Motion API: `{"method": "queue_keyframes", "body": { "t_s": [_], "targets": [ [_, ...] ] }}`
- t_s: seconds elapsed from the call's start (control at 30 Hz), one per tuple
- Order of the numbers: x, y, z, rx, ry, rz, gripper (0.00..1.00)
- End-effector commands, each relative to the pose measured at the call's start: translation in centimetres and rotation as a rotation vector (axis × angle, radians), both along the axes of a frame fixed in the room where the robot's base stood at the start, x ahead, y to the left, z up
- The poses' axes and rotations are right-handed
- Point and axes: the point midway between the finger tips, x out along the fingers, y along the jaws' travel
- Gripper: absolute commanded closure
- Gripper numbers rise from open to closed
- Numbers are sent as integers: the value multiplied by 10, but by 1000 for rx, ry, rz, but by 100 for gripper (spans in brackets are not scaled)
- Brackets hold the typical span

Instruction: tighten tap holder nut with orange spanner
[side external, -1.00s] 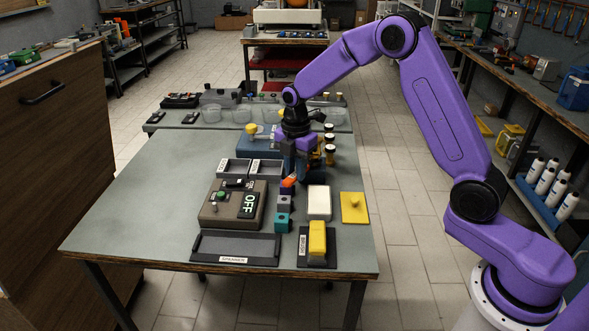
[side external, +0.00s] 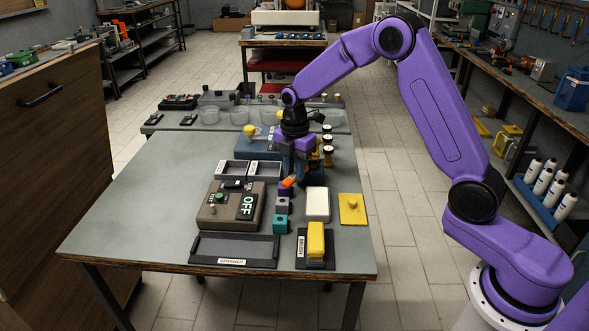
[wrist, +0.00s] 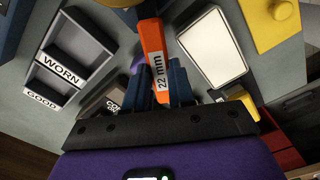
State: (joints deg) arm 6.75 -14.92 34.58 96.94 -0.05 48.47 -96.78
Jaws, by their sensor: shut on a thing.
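The tap holder nut cannot be made out; the gripper and the frame edge hide that area.
Two grey trays (side external: 234,168) marked WORN and GOOD lie left of my gripper. A control box (side external: 222,205) with an OFF sign, a white block (side external: 317,203), a yellow knobbed plate (side external: 352,208) and a yellow brush (side external: 316,240) stand nearby. The spanner tray (side external: 232,246) is empty.

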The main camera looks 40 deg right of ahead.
Motion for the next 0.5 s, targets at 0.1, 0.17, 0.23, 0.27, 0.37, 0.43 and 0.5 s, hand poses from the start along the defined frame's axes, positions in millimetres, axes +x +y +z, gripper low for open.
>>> {"method": "queue_keyframes", "body": {
  "t_s": [0.1,0.17,0.23,0.27,0.37,0.43,0.5],
  "targets": [
    [0,0,0,0,-1,0,100],
    [0,0,0,0,-1,-1,100],
    [2,1,0,0,-1,-13,100],
    [2,1,0,0,0,-22,100],
    [6,1,0,0,0,-64,100],
    [8,2,0,0,0,-90,100],
    [10,2,0,0,-1,-111,100]
  ]
}}
